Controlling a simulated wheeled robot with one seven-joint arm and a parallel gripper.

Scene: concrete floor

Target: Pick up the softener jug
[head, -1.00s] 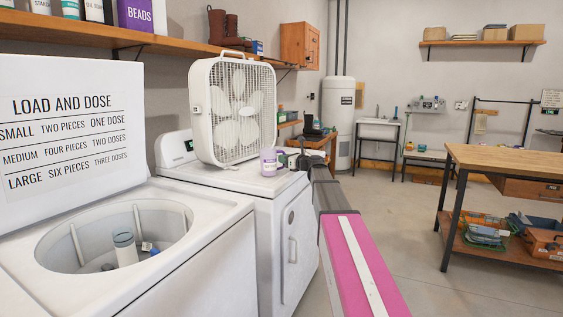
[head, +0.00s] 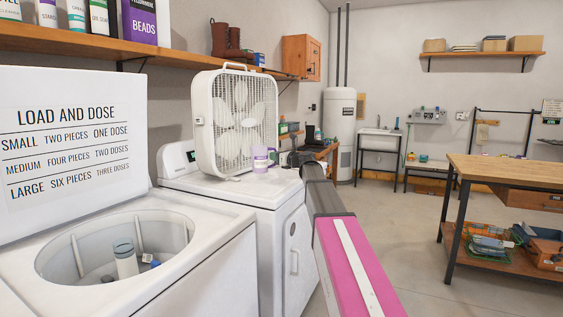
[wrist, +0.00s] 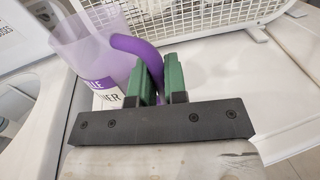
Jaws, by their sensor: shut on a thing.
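The softener jug (wrist: 92,42) is a translucent lavender jug with a purple handle and a purple-and-white label. In the wrist view it is at upper left. My gripper (wrist: 160,75) has its green fingers shut on the handle, with the handle between them. In the head view the jug (head: 261,160) shows small in front of the box fan, over the white machine's top, and appears slightly raised. My gripper in the head view (head: 283,159) is at its right side, partly hidden by my arm.
The white box fan (head: 236,120) stands on the machine (head: 235,190), close behind the jug. An open-topped washer (head: 190,270) with a sign on its lid is at left. A wooden shelf (head: 80,40) runs above. Open floor lies to the right.

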